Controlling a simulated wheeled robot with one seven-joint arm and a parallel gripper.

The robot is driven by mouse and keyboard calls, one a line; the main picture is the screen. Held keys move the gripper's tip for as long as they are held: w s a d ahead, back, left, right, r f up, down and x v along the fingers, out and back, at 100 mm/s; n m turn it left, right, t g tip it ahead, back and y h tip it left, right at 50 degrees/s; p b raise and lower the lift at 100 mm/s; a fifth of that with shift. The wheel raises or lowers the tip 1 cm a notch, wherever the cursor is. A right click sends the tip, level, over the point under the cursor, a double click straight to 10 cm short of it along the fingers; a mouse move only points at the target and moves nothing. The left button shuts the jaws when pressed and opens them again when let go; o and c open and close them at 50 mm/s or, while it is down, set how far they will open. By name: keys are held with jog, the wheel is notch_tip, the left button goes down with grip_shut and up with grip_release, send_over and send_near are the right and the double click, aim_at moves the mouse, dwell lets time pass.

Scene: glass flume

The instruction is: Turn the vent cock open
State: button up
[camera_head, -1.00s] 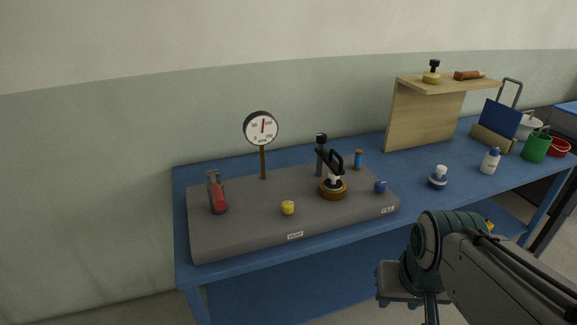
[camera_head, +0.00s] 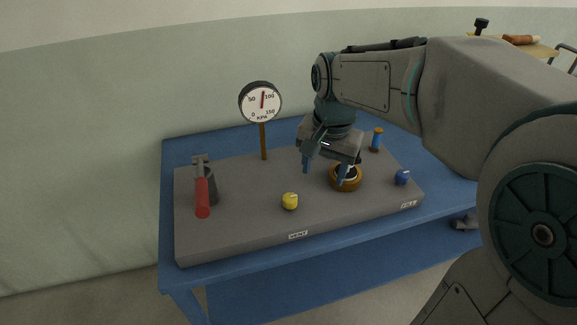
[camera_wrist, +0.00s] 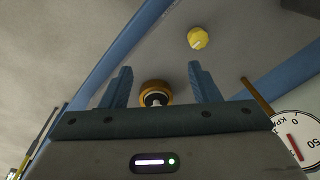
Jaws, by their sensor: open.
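The vent cock is a small yellow knob (camera_head: 290,201) on the grey panel (camera_head: 240,215), behind the VENT label (camera_head: 298,235). It has a pale mark on its face. It also shows in the wrist view (camera_wrist: 198,38), beyond the right fingertip and clear of both fingers. My gripper (camera_head: 323,175) is open and points down over the panel, to the right of and behind the yellow knob. Nothing is visible between its fingers at their height. A brass ring (camera_head: 345,180) is close to the right finger; in the wrist view (camera_wrist: 155,90) it appears between the fingers.
A dial gauge (camera_head: 261,102) stands on a post behind the panel. A red-handled lever (camera_head: 202,198) is at the left. A blue knob (camera_head: 401,177), near the FILL label (camera_head: 408,204), and a blue cylinder (camera_head: 377,139) are at the right. The panel between lever and yellow knob is clear.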

aim_at(290, 197)
jog(key=w+a+f+m+g, duration=0.1)
jog(key=w+a+f+m, duration=0.15)
jog(key=w+a, duration=0.4)
notch_tip(290, 197, down, 13)
jog(key=shift+r, duration=0.2)
jog(key=c, duration=1)
